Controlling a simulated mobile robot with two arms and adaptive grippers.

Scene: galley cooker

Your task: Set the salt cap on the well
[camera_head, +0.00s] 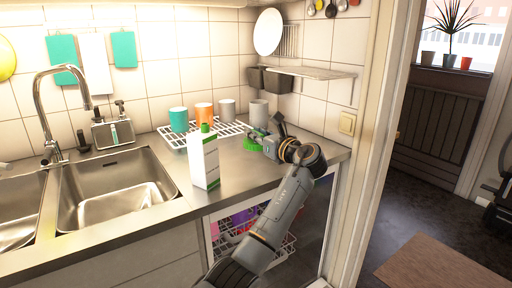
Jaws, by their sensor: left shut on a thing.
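My left gripper (264,142) is over the right end of the counter, beside the drying rack, with its arm rising from the bottom of the head view. It is shut on a small bright green thing (252,145) at its fingertips. This may be the salt cap, but it is too small and too covered by the gripper to be sure. I cannot tell whether it touches the counter. The well cannot be made out. My right gripper is not in view.
A white and green carton (204,160) stands at the counter's front edge, left of my gripper. Several cups stand around the white drying rack (176,141). The sink (112,167) is at left. Below the counter is an open space with a wire basket (283,246). A door frame is at right.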

